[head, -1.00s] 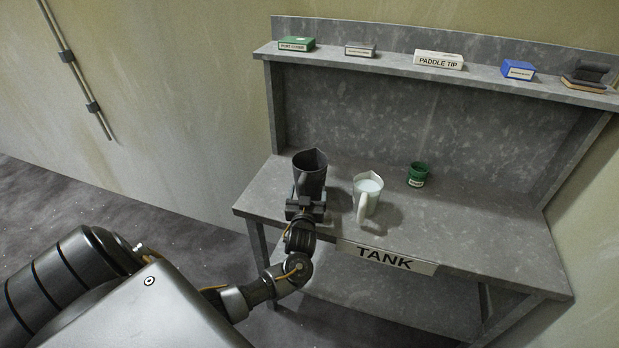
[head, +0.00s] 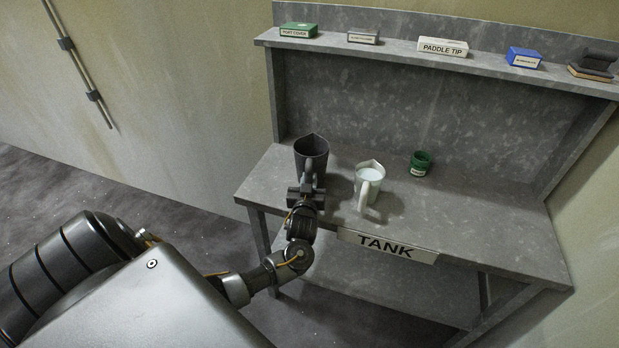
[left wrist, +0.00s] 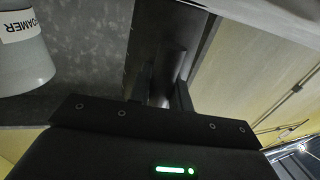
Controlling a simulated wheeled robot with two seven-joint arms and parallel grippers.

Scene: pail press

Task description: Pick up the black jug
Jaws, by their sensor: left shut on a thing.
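The black jug (head: 311,150) is upright at the left part of the grey bench, its spout showing at the rim. My left gripper (head: 308,188) is at its near side, shut on its handle. In the left wrist view the dark handle (left wrist: 168,62) lies between the two fingers (left wrist: 160,92). The gripper hides the jug's lower part, so I cannot tell whether its base touches the bench. My right gripper is not in view.
A white jug (head: 370,177) with pale liquid stands close to the right; its FOAMER label shows in the left wrist view. A green cup (head: 420,164) stands farther right on the bench (head: 480,220). Several boxes sit on the shelf (head: 390,50) above. The bench's right side is clear.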

